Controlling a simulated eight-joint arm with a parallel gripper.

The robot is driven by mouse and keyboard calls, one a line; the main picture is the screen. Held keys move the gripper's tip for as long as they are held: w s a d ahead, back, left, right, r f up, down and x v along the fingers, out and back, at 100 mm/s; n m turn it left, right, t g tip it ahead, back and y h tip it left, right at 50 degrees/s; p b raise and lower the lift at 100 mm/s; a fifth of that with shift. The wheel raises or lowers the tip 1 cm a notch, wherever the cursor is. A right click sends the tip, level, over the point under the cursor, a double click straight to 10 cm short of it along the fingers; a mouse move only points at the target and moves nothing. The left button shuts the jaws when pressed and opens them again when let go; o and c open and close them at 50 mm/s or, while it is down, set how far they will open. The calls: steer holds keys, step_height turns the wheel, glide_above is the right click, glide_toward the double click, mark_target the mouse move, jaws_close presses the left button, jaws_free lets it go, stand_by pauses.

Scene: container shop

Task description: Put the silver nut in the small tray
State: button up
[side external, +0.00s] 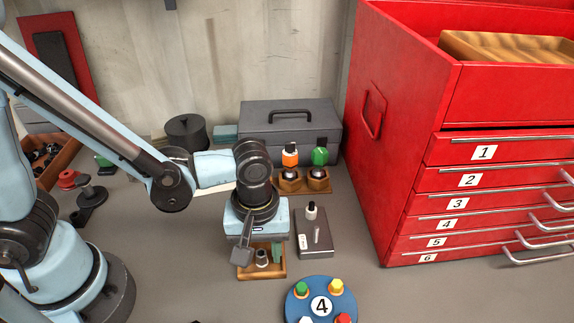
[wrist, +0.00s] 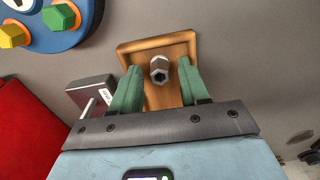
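The silver nut (wrist: 159,70) is a grey hexagonal piece with a dark hole, seen end-on in the wrist view. It shows over the floor of the small wooden tray (wrist: 156,41), and in the side view it appears within the tray (side external: 241,272) as a small grey piece (side external: 262,258). My gripper (wrist: 159,66) has its two green fingers apart, one on each side of the nut, with visible gaps to it. The gripper points down over the tray. Whether the nut touches the tray floor is hard to tell.
A blue disc (side external: 292,305) marked 4 with coloured pegs is in front of the tray. A grey block (side external: 318,247) is close on the tray's right. A red drawer cabinet (side external: 395,130) stands at right, and a grey toolbox (side external: 262,120) at the back.

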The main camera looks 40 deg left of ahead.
steer(key=shift+r, duration=0.1)
step_height(320, 180, up, 12)
steer(key=w+a+m+t, duration=0.3)
steer(key=a+m+t, duration=0.4)
steer(key=a, duration=0.9)
steer(key=shift+w+r+m, duration=0.15)
steer(key=shift+m, duration=0.75)
